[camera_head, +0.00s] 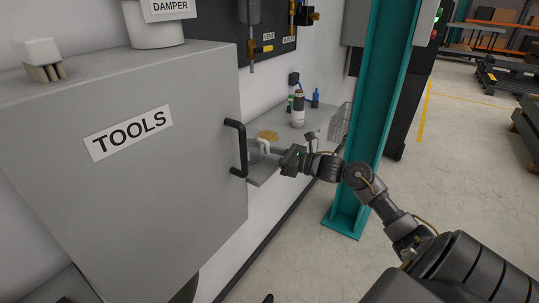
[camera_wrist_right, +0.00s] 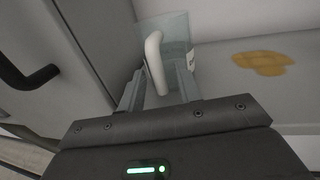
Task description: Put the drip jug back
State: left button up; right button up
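The drip jug is a clear, see-through vessel with a white handle. It stands at the near left end of the grey wall shelf, and its handle (camera_head: 264,146) shows beside the cabinet's edge. In the right wrist view the clear jug (camera_wrist_right: 178,28) is just ahead of the fingers. My right gripper (camera_head: 278,153) reaches it from the right. Its two fingers (camera_wrist_right: 160,82) stand apart on either side of the white handle, with gaps visible, so it looks open around the handle. My left gripper is not in view.
An amber puddle (camera_head: 268,135) lies on the shelf (camera_head: 313,117) beside the jug. Bottles (camera_head: 298,112) and a wire basket (camera_head: 340,122) are farther along. The grey TOOLS cabinet (camera_head: 170,190) with its black handle (camera_head: 237,148) is close left. A teal column (camera_head: 375,110) stands right.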

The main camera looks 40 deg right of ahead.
jog(key=shift+r, duration=0.1)
jog(key=shift+r, duration=0.15)
jog(key=shift+s+d+f, duration=0.15)
jog(key=shift+s+f, duration=0.1)
jog(key=b+v, duration=0.3)
jog(key=v, duration=0.8)
jog(key=shift+s, duration=0.2)
jog(key=shift+d+r, duration=0.1)
jog(key=shift+r, duration=0.05)
